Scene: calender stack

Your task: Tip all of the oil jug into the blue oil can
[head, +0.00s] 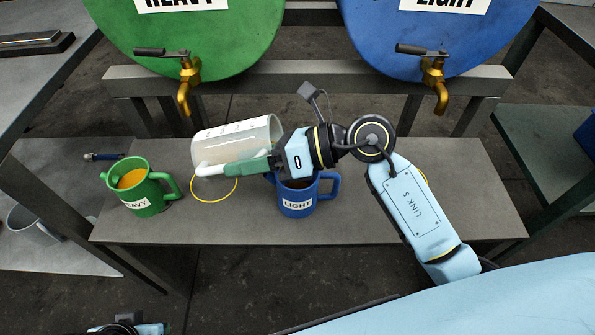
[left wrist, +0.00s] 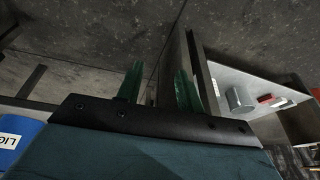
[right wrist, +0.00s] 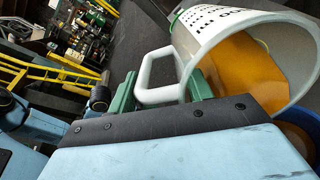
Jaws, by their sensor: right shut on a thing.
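The white oil jug (head: 225,138) lies tipped on its side above the bench, its mouth facing right toward the blue oil can labelled LIGHT (head: 297,208). My right gripper (head: 247,168) is shut on the jug's white handle, which shows between the fingers in the right wrist view (right wrist: 157,95). Orange oil is inside the jug (right wrist: 200,40) near its rim. The blue can's rim shows below the mouth in the right wrist view (right wrist: 300,122), with dark orange inside. My arm hides part of the can and any stream. My left gripper (left wrist: 160,90) is open and empty, away from the bench.
A green can labelled HEAVY (head: 146,190) with orange oil stands left on the bench (head: 420,215). A yellow ring (head: 214,200) lies between the cans. Green (head: 195,35) and blue (head: 440,40) drums with brass taps hang behind.

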